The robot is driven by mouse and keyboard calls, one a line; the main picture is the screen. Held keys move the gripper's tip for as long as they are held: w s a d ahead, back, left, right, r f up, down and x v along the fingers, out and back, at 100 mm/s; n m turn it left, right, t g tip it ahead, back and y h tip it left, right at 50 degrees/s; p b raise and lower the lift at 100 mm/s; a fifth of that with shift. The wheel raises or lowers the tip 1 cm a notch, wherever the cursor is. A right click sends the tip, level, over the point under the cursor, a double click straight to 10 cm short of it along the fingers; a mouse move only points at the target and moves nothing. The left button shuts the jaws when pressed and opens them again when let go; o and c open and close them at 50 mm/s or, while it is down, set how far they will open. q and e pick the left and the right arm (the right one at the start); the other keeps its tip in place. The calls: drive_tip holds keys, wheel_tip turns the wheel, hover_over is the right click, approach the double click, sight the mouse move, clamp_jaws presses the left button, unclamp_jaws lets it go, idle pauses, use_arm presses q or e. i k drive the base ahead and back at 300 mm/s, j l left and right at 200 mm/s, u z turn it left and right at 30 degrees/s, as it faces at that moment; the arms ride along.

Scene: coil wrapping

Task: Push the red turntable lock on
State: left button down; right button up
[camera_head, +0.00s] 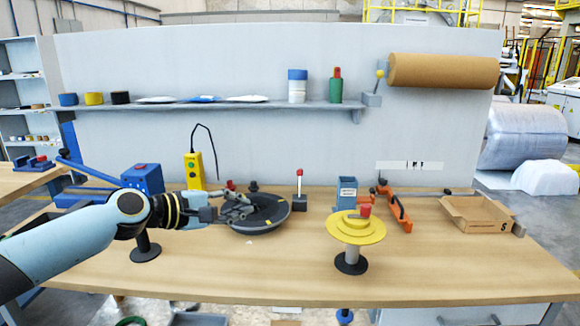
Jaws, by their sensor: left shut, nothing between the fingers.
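The turntable (268,220) is a dark round disc with small yellow marks, standing on the wooden bench left of the middle. A small red part (231,185) shows at its back left edge, just behind my gripper; it looks like the red lock, partly hidden. My left gripper (248,208) reaches in from the left. Its fingers are shut and empty over the left part of the disc, close in front of the red part. I cannot tell whether they touch it. My right gripper is not in view.
A red-topped lever (299,189) stands right of the disc. A yellow stepped disc (355,228) on a post is further right. A yellow control box (194,171) and blue machine (143,179) stand behind my arm. An open carton (478,215) is at right. The bench front is clear.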

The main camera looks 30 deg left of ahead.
sight(300, 172)
drive_tip(key=i+j, duration=0.5)
drive_tip(key=i, duration=0.15)
drive_tip(key=i+j, duration=0.45)
drive_tip(key=i, duration=0.25)
